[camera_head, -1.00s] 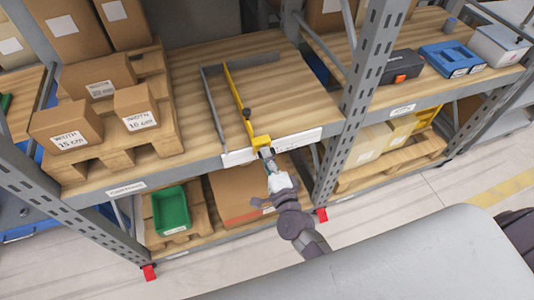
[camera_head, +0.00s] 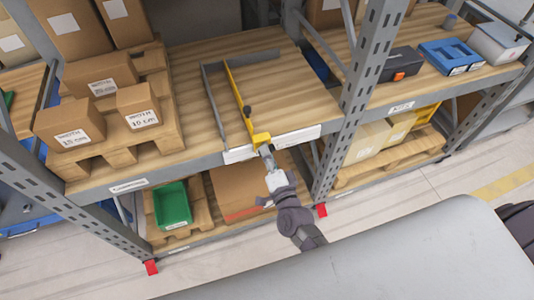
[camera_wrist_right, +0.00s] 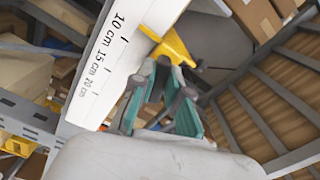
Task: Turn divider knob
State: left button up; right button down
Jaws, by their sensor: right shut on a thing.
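The yellow divider (camera_head: 238,92) stands on the wooden shelf board, its front yellow block (camera_head: 261,139) at the shelf's front edge. The block also shows in the right wrist view (camera_wrist_right: 172,46). My right gripper (camera_head: 266,150) reaches up from below right to the divider's front end. In the right wrist view its teal-padded fingers (camera_wrist_right: 163,80) are closed around the divider knob, just below the yellow block. The fingers largely hide the knob. My left gripper is not in view.
A white scale strip (camera_wrist_right: 112,60) marked in centimetres runs along the shelf edge beside the fingers. A grey guide rail (camera_head: 214,105) lies left of the divider. Labelled boxes (camera_head: 70,124) stand on a pallet at left. A grey rack post (camera_head: 362,85) rises at right.

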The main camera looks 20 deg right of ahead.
jog(key=c, duration=1.2)
grip_release()
jog(key=shift+o, duration=0.2)
jog(key=s, duration=1.2)
jog(key=shift+d, duration=0.2)
